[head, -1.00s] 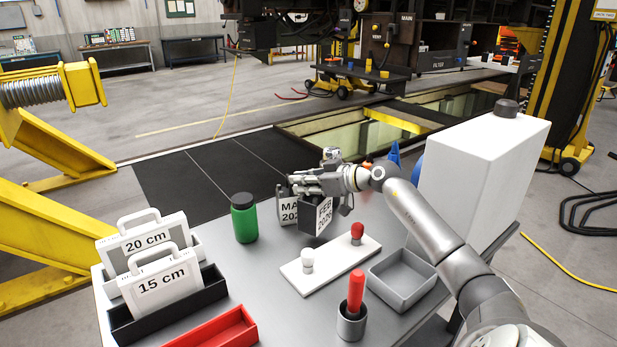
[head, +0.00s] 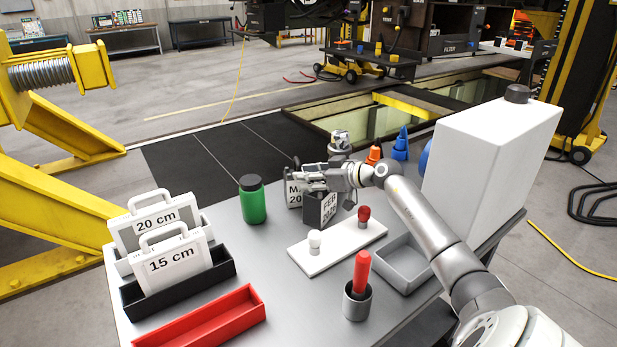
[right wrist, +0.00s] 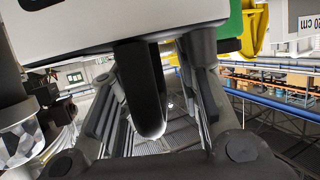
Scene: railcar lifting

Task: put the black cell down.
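The black cell (head: 321,209), a dark block with a pale label reading FEB 2026, stands upright at the table's far edge, beside a lighter cell (head: 294,192). I cannot tell whether its base fully touches the table. My right gripper (head: 312,181) is just above it. In the right wrist view a pale-faced block (right wrist: 110,22) crosses the top, with a black handle (right wrist: 140,90) between my right gripper's fingers (right wrist: 155,75). A narrow gap shows beside the handle, so the fingers look open around it. The fingertips are partly hidden. My left gripper is not in view.
A green jar (head: 253,200) stands left of the cells. A white plate (head: 345,249) with two knobs lies in front. A grey tray (head: 405,264), a cup with a red handle (head: 357,302) and a large white box (head: 488,170) are to the right.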

